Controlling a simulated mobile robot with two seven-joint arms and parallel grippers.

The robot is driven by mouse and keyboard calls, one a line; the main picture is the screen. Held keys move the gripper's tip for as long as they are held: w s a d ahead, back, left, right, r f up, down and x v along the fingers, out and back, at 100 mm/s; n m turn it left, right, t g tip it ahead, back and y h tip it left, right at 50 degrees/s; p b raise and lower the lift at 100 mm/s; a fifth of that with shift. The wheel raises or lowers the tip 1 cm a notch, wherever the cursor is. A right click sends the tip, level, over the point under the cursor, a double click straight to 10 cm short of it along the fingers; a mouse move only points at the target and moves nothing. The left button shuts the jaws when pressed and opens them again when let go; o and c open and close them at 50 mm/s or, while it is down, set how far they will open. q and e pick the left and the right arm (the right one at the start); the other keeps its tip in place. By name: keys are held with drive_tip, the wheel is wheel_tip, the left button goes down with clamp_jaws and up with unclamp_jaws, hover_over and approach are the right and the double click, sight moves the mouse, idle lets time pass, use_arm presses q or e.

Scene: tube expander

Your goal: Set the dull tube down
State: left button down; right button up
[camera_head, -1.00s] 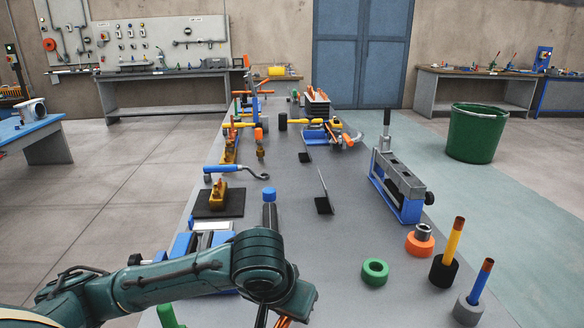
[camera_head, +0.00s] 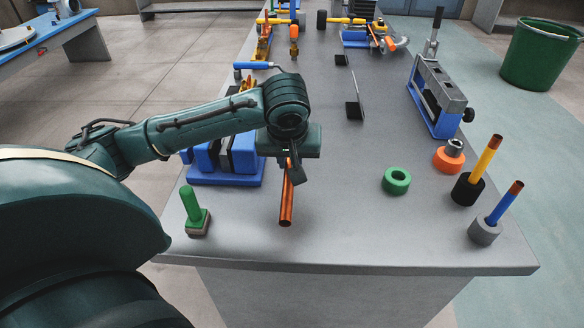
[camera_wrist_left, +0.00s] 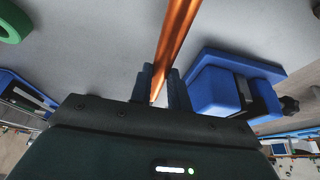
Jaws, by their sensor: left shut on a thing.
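A copper-coloured tube (camera_head: 287,205) is held in my left gripper (camera_head: 291,165). Its free end points toward the near edge of the grey workbench (camera_head: 340,225). In the left wrist view the tube (camera_wrist_left: 178,40) stands between the two dark fingers (camera_wrist_left: 160,90), which are shut on it. I cannot tell whether the tube touches the bench top. My right gripper is not in view.
A blue vise (camera_head: 215,165) stands left of the gripper, and a small green-handled tool (camera_head: 193,212) is nearer. To the right are a green ring (camera_head: 397,181), an orange ring (camera_head: 448,158), and yellow (camera_head: 484,160) and blue (camera_head: 504,205) copper-tipped pieces in holders. Bench between is clear.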

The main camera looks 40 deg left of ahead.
sight(288, 182)
use_arm(q)
drive_tip(key=shift+f, duration=0.8)
drive_tip(key=shift+f+b, duration=0.3)
drive_tip(key=shift+f, duration=1.45)
drive_tip(key=c, duration=1.3)
unclamp_jaws()
drive_tip(key=shift+f, duration=0.1)
drive_tip(key=p+v, duration=0.2)
drive_tip(key=v, duration=1)
